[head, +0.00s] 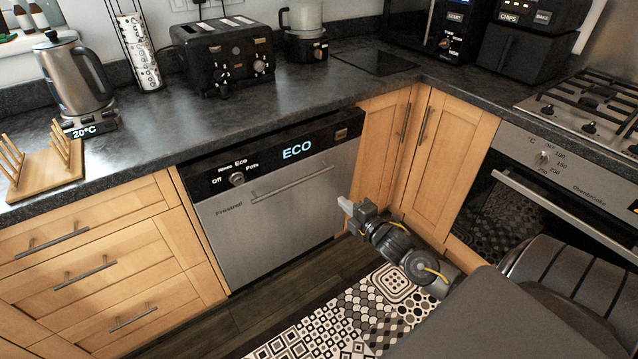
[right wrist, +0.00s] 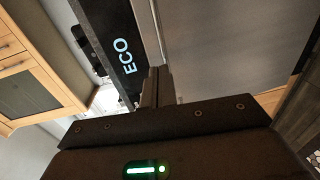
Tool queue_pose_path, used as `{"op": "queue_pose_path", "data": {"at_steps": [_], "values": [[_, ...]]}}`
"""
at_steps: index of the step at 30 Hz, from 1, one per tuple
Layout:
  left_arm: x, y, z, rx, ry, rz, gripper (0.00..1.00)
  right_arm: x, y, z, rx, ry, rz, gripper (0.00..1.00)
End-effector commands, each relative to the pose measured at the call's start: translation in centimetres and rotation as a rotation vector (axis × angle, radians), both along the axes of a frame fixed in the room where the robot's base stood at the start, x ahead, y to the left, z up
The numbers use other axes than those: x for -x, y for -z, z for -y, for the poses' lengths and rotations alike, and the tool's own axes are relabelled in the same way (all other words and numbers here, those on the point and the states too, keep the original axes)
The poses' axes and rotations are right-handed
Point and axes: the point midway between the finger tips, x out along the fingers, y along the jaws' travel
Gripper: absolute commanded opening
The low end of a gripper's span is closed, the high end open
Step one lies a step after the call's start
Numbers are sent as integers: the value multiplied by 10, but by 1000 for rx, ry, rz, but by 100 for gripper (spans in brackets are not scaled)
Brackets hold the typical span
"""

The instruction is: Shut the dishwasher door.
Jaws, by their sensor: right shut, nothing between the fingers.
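The dishwasher door (head: 275,215) is a grey steel front with a black control panel (head: 270,155) lit with "ECO" and a bar handle (head: 292,183). In the head view it stands upright, about in line with the cabinet fronts; I cannot tell whether a narrow gap is left at its top. My right gripper (head: 345,207) is shut and empty, in front of the door's right edge. In the right wrist view its fingers (right wrist: 155,75) point toward the door (right wrist: 225,40), near the handle; I cannot tell whether they touch it. My left gripper is out of view.
Wooden drawers (head: 85,265) stand left of the dishwasher, corner cupboards (head: 445,150) right of it, and an oven (head: 560,190) beyond. A patterned rug (head: 330,325) lies on the floor in front. The worktop (head: 220,130) carries a toaster, a kettle and other appliances.

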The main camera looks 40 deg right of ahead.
Motion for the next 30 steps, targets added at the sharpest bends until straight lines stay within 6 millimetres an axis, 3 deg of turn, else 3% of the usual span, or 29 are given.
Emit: {"op": "queue_pose_path", "data": {"at_steps": [5,21,30], "values": [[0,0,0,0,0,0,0,-14,1,1,-3,3,1,0],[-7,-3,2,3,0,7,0,-116,12,3,-6,4,-1,0],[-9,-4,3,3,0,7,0,-138,15,3,-4,2,-3,0]]}}
